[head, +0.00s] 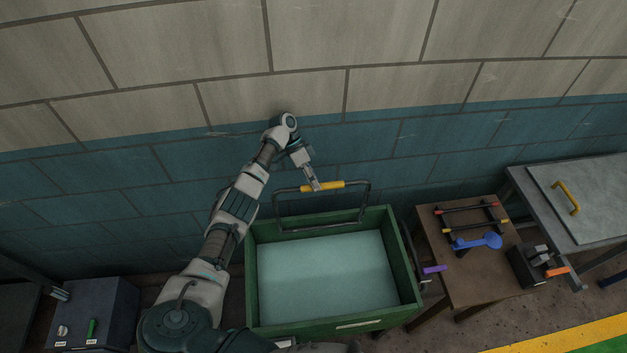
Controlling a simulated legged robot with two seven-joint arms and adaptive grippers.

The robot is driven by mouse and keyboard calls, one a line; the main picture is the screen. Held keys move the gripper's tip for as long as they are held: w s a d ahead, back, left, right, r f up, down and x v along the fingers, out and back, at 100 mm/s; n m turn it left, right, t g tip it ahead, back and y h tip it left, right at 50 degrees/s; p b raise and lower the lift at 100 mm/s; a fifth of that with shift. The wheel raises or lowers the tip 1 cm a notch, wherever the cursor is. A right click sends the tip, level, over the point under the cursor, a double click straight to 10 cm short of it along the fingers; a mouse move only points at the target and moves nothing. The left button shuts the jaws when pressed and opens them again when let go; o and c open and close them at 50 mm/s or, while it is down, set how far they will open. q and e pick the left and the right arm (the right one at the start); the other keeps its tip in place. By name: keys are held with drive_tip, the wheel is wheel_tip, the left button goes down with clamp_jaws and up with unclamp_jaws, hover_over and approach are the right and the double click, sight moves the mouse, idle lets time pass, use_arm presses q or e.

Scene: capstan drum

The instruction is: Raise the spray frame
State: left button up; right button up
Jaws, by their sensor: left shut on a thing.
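The spray frame (368,203) is a dark tubular loop with a yellow grip (337,185) on its top bar. It stands at the back of a green tank (249,285) holding pale liquid, and most of the loop shows above the liquid. My left gripper (315,187) reaches in from the left and is shut on the yellow grip near its left end. The fingertips partly cover the bar. My right gripper is not in view.
A brown table (462,281) with a rack (470,216), a blue round-ended tool (478,242) and a dark block (528,267) stands right of the tank. A grey lidded unit (579,205) is farther right. A dark cabinet (95,310) stands at the lower left. A block wall rises behind.

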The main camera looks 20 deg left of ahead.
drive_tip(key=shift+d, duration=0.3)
use_arm(q)
wheel_tip(320, 180, up, 10)
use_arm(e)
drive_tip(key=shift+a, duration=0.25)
use_arm(q)
drive_tip(key=shift+f, duration=0.15)
idle(0.4)
